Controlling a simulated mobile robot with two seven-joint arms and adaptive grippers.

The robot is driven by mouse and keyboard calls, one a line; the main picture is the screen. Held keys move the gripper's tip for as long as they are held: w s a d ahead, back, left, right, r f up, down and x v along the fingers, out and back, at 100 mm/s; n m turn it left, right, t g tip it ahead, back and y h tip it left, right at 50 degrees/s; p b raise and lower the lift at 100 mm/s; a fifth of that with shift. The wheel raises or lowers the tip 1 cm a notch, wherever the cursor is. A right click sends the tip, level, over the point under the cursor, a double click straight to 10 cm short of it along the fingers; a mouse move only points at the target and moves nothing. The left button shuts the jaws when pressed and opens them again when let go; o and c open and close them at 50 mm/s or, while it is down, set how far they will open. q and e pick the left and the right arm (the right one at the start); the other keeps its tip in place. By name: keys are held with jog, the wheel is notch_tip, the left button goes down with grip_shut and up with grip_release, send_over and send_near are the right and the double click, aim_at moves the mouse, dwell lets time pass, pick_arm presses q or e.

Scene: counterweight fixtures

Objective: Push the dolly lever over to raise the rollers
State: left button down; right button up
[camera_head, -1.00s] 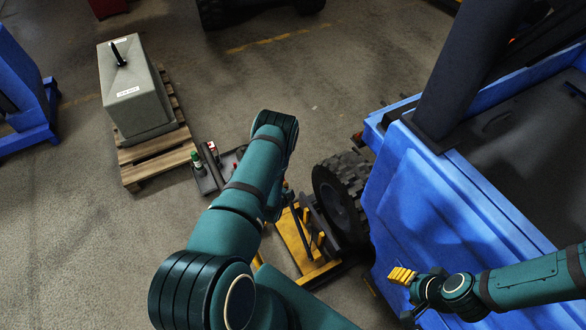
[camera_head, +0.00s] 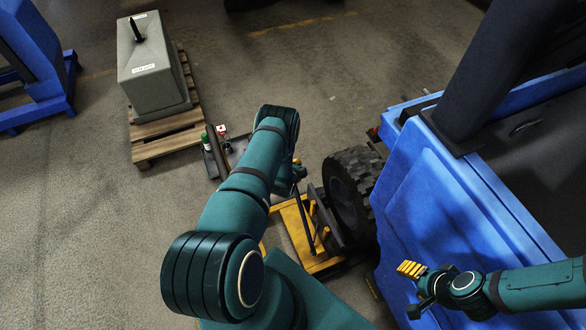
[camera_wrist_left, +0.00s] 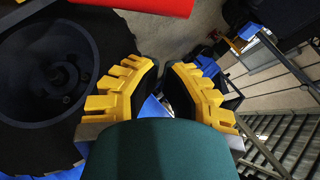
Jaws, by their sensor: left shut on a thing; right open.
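The yellow dolly (camera_head: 292,232) sits on the floor against the dark truck wheel (camera_head: 347,192). Its dark lever (camera_head: 305,222) is a thin rod leaning up from the dolly toward my left gripper. My left gripper (camera_head: 296,182) is mostly hidden behind my own forearm in the head view. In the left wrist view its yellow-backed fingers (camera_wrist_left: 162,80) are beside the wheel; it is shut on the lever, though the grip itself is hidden. My right gripper (camera_head: 414,288) is open and empty in front of the blue truck side.
The blue truck body (camera_head: 440,215) fills the right. A grey counterweight block (camera_head: 152,70) stands on a wooden pallet (camera_head: 160,148) at the upper left. A dark tray (camera_head: 212,160) with small items lies between pallet and dolly. The floor at left is clear.

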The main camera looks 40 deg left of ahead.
pick_arm(q)
jog(key=shift+w+a+f+b, duration=0.2)
jog(key=shift+a+f+b, duration=0.25)
jog(key=shift+a+f, duration=0.9)
jog(key=shift+r, duration=0.1)
jog(key=shift+a, duration=0.1)
jog(key=shift+w+a+f+g+h, duration=0.2)
jog(key=shift+w+a+f, duration=0.15)
jog(key=shift+a+f, duration=0.25)
jog(key=shift+w+a+f+g+h, duration=0.1)
jog(key=shift+w+a+f+g, duration=0.15)
jog(key=shift+a+f, duration=0.3)
jog(key=shift+w+a+f+n, duration=0.2)
jog(key=shift+a+f+n, duration=0.1)
jog(key=shift+a+f, duration=0.2)
jog(key=shift+r, duration=0.15)
